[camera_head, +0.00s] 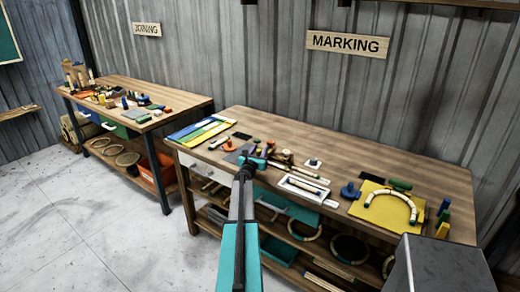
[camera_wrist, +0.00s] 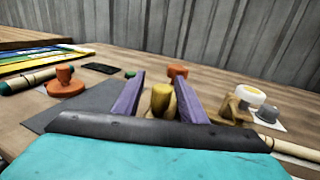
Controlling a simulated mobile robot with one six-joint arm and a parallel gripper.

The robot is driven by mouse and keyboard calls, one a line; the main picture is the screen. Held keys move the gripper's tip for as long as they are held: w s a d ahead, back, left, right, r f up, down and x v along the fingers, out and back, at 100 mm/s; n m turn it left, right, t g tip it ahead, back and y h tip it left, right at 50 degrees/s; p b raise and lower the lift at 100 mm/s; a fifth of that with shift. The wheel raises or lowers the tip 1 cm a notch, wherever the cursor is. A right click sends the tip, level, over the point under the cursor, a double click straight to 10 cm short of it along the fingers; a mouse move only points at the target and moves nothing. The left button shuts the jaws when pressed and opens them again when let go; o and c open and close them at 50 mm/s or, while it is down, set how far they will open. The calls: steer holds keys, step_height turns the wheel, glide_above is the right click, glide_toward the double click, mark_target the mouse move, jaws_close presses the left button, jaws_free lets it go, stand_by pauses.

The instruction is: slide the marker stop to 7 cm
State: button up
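My gripper (camera_head: 252,163) reaches over the marking table (camera_head: 345,155). In the wrist view its two purple fingers (camera_wrist: 158,88) stand well apart. A yellow, round-topped knob (camera_wrist: 163,98) shows between them, closer to the right finger; whether either finger touches it I cannot tell. The knob may be the marker stop, but its base is hidden behind my gripper. No centimetre scale is readable in either view.
An orange block (camera_wrist: 178,70) is beyond the knob. A wooden block (camera_wrist: 236,108) and white ring (camera_wrist: 250,96) are to its right. An orange round-handled tool (camera_wrist: 65,82) is at left. A yellow board (camera_head: 375,209) with a bent piece lies farther right.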

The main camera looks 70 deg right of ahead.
steer(key=shift+d, duration=0.8)
steer(key=shift+w, duration=0.1)
jaws_close()
